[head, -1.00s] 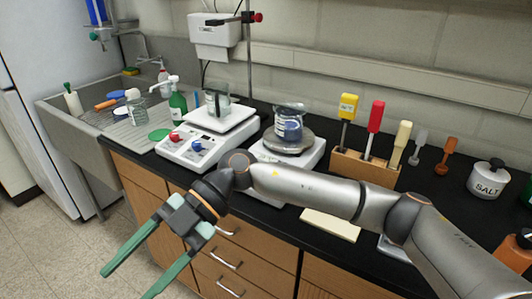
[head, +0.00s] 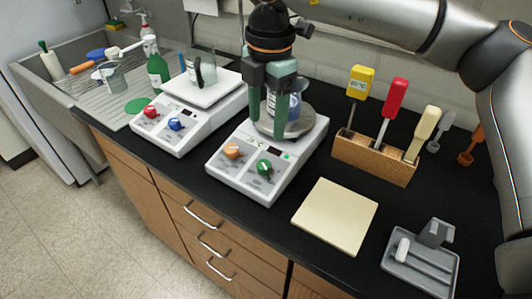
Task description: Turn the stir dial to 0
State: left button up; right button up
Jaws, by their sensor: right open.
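The right stirrer unit (head: 222,167) is white, with an orange dial (head: 233,151) and a green dial (head: 264,167) on its sloped front. The left stirrer unit (head: 190,142) has a red dial (head: 150,112) and a blue dial (head: 175,124). The dial labels are too small to read, so I cannot tell which dial is for stir. My right gripper (head: 266,122) points down, open, above the right unit's front and behind its dials in the picture. Its green fingers partly cover a beaker (head: 294,107) on the round plate. My left gripper is out of view.
A wooden block (head: 375,158) with coloured-handled tools stands right of the right unit. A cream pad (head: 335,216) and a grey tray (head: 420,262) lie on the black counter in front. A glass (head: 203,66) stands on the left unit, with a green bottle (head: 157,72) beside it.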

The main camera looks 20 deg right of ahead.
aim_at(264, 163)
jog(key=f, duration=0.3)
jog(key=f+p, duration=0.1)
jog(key=f, duration=0.7)
jog(key=shift+w+a+f, duration=0.1)
jog(key=shift+w+a, duration=0.05)
jog(key=shift+w, duration=0.1)
jog(key=shift+c, duration=0.2)
grip_shut()
